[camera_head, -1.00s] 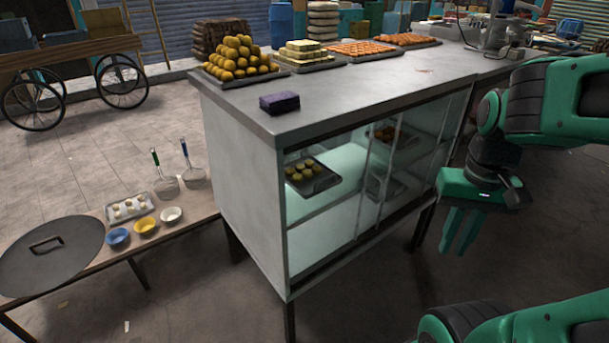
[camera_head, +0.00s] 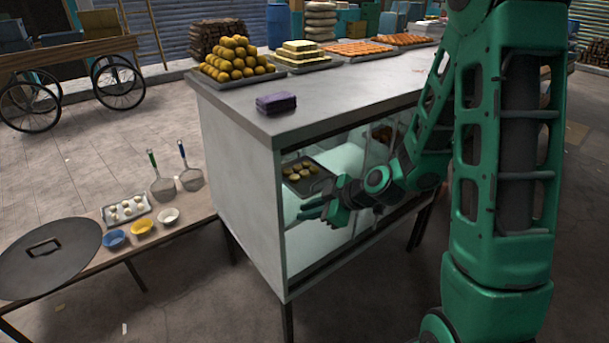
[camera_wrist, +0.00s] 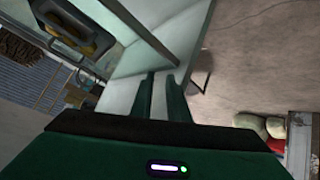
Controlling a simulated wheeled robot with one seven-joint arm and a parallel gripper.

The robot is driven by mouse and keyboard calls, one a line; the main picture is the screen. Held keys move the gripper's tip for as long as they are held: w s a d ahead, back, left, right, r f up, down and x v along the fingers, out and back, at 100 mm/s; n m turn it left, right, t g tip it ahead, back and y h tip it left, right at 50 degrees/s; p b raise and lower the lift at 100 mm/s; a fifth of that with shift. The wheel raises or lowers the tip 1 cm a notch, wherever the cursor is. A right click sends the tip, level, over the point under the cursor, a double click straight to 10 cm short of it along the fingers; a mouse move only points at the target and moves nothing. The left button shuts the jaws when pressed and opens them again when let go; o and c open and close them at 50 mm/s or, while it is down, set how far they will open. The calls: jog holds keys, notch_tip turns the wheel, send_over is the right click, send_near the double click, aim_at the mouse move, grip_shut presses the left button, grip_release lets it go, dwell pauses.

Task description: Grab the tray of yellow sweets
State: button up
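A small dark tray (camera_head: 322,182) holds several round yellow sweets (camera_head: 303,170). It sits on the upper shelf inside the glass-fronted cabinet, near its left end. My gripper (camera_head: 308,208) is at the cabinet's open left front, pointing left, in front of and slightly below the tray in the picture. It looks apart from the tray. In the wrist view its two fingers (camera_wrist: 160,96) stand apart with nothing between them. My wrist and arm hide part of the shelf and the tray's surroundings.
The cabinet's countertop (camera_head: 345,98) carries a purple block (camera_head: 276,103), a tray piled with yellow-orange balls (camera_head: 236,62) and other sweet trays. A low table (camera_head: 180,226) at left holds bowls, strainers and a dark lid (camera_head: 48,262). Glass panels cover the cabinet's right part.

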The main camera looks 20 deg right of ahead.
aim_at(288, 190)
jog(key=w+t, duration=0.1)
jog(key=w, duration=0.1)
jog(key=w+a+t, duration=0.1)
jog(key=w+t, duration=0.1)
jog(key=w+a+m+t, duration=0.1)
jog(key=w, duration=0.2)
jog(key=shift+a+t+y, duration=0.1)
jog(key=shift+t+y, duration=0.2)
jog(key=w+d+m+h, duration=0.1)
jog(key=w+d+f+m+t+h, duration=0.1)
jog(key=w+d+m+t+h, duration=0.1)
jog(key=m, duration=0.1)
jog(key=shift+d+f, duration=0.2)
jog(key=shift+f, duration=0.05)
jog(key=shift+w+d+f, duration=0.2)
jog(key=shift+d+f, duration=0.05)
jog(key=shift+d, duration=0.05)
jog(key=shift+w+a+f+h, duration=0.2)
jog(key=shift+w+f+h, duration=0.15)
jog(key=shift+w, duration=0.3)
jog(key=shift+w+a+r, duration=0.1)
jog(key=shift+w, duration=0.5)
jog(key=shift+w+a+f, duration=0.25)
jog(key=shift+w+f, duration=0.05)
jog(key=shift+w, duration=0.25)
jog(key=shift+x, duration=3.25)
jog(key=shift+d+f, duration=0.15)
